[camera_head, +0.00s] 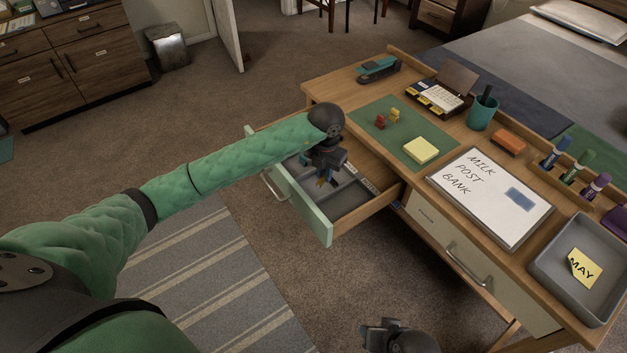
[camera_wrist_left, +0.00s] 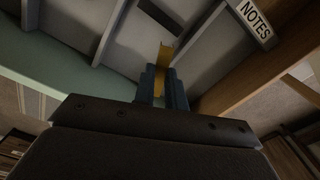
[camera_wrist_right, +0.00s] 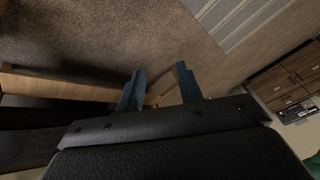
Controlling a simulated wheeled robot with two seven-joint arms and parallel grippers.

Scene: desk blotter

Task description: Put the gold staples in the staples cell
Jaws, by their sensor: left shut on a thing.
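My left gripper (camera_head: 324,178) is over the open drawer (camera_head: 281,187) and points down into it. In the left wrist view, my left gripper (camera_wrist_left: 163,85) is shut on the gold staples (camera_wrist_left: 166,56), a narrow gold strip sticking out past the blue fingertips. The drawer has grey cells (camera_head: 348,196) split by thin dividers (camera_wrist_left: 112,32). A label reading NOTES (camera_wrist_left: 256,22) is on one edge. I see no staples label, and cannot tell which cell the strip is above. My right gripper (camera_wrist_right: 160,88) is open and empty, low beside the desk.
The desktop holds a green mat (camera_head: 391,146) with small red (camera_head: 380,120) and yellow (camera_head: 395,115) pieces, a yellow note pad (camera_head: 421,150), a stapler (camera_head: 379,69), a whiteboard (camera_head: 490,197) and a grey tray (camera_head: 541,267). The drawer's green front (camera_head: 308,209) and wooden side border the cells.

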